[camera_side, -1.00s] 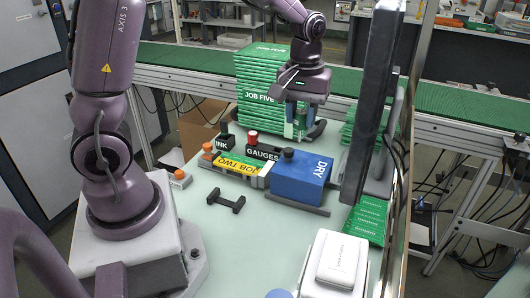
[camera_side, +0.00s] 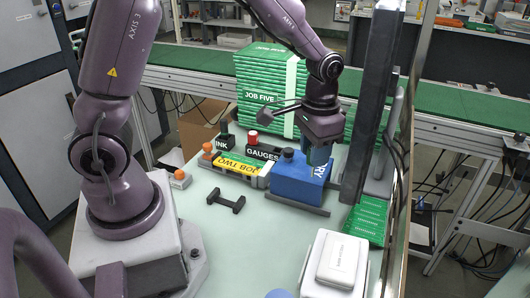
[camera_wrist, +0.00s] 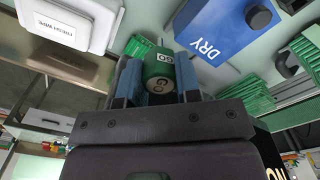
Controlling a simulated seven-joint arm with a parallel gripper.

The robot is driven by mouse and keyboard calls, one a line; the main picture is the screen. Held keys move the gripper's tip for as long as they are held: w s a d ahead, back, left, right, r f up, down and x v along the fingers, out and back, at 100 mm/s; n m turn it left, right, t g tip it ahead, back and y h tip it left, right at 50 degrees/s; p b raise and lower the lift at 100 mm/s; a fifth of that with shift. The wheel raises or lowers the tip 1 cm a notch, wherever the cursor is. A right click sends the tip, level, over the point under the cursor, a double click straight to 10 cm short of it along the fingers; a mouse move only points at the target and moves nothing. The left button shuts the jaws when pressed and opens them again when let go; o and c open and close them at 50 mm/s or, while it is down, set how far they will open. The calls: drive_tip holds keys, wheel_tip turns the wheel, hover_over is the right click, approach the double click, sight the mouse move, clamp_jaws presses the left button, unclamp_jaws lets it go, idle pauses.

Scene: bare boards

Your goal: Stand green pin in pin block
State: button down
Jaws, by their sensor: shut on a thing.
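The green pin (camera_wrist: 158,66) shows in the wrist view as a short green cylinder with a pale end, marked GO. It is between the two blue-grey fingers of my gripper (camera_wrist: 157,80), which is shut on it. In the side view my gripper (camera_side: 319,155) is above and just behind the right end of the blue DRY box; the pin is hidden there. A black block marked GAUGES (camera_side: 263,153), with a red-topped piece (camera_side: 252,137) at its left end, stands left of the DRY box. It may be the pin block; I cannot see its holes.
The blue DRY box (camera_side: 293,184) is close below my gripper. A dark upright post (camera_side: 372,110) stands just right. Green JOB FIVE stacks (camera_side: 262,85) rise behind. A white box (camera_side: 338,258) is in front. The pale board front left is mostly clear.

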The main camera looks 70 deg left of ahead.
sight(265, 152)
drive_tip(key=w+a+n, duration=0.1)
drive_tip(key=a, duration=0.2)
drive_tip(key=w+a+f+n, duration=0.1)
drive_tip(key=a, duration=0.3)
drive_tip(key=w+a+f+n, duration=0.1)
drive_tip(key=a+n, duration=0.1)
drive_tip(key=a, duration=0.1)
drive_tip(key=shift+w+a+f, duration=0.15)
drive_tip(key=shift+w+a, duration=0.2)
drive_tip(key=shift+w, duration=0.05)
drive_tip(key=a+f+n, duration=0.1)
drive_tip(key=a+n, duration=0.1)
drive_tip(key=a, duration=0.5)
drive_tip(key=a+f+n, duration=0.2)
drive_tip(key=a+n, duration=0.1)
drive_tip(key=a, duration=0.4)
drive_tip(key=shift+s+a+f, duration=0.25)
drive_tip(key=shift+a, duration=0.15)
drive_tip(key=shift+f, duration=0.1)
drive_tip(key=shift+f, duration=3.85)
